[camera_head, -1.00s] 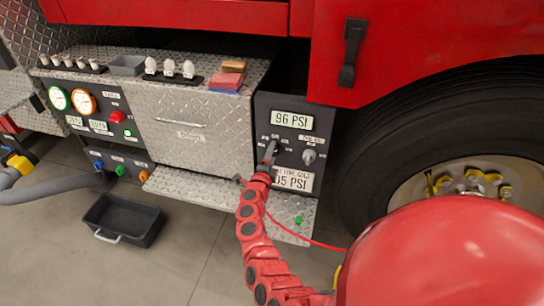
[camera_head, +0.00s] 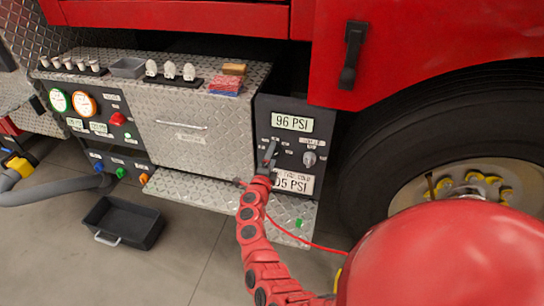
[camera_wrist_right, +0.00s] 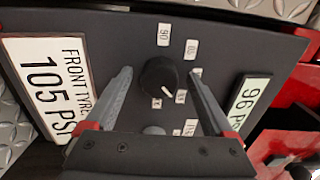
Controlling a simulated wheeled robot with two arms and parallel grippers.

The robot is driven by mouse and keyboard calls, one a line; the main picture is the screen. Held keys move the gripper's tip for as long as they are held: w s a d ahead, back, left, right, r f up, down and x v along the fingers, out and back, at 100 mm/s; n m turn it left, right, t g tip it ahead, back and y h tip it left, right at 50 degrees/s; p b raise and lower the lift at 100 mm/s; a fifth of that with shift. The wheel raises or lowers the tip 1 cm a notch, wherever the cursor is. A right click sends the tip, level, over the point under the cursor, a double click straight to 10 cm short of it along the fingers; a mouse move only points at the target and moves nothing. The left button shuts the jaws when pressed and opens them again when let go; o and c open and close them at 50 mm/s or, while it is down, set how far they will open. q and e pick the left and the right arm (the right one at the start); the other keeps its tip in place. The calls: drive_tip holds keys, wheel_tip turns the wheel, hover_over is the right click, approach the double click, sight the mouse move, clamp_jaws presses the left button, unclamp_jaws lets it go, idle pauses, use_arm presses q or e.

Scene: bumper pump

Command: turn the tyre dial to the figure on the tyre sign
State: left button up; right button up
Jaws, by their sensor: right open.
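The tyre dial (camera_wrist_right: 158,77) is a round black knob with a white pointer line on the dark panel, with small figure labels around it; one reads 90. My right gripper (camera_wrist_right: 160,72) is open, with one grey finger on each side of the dial; I cannot tell if they touch it. In the head view my right gripper (camera_head: 268,154) is at the panel and mostly hides the dial. The white tyre sign (camera_wrist_right: 52,85) reads FRONT TYRE 105 PSI; the arm partly covers this sign (camera_head: 295,183) in the head view. The display (camera_head: 292,122) reads 96 PSI. My left gripper is not in view.
A grey knob (camera_head: 309,158) sits right of the dial on the same panel. A large tyre (camera_head: 440,115) stands to the right. A treadplate step (camera_head: 205,195) juts out below, and a red hose (camera_head: 310,242) runs near my arm. A black tray (camera_head: 125,222) is on the floor.

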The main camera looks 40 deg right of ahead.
drive_tip(key=v, duration=1.7)
drive_tip(key=shift+s+a, duration=0.1)
drive_tip(key=shift+s, duration=0.05)
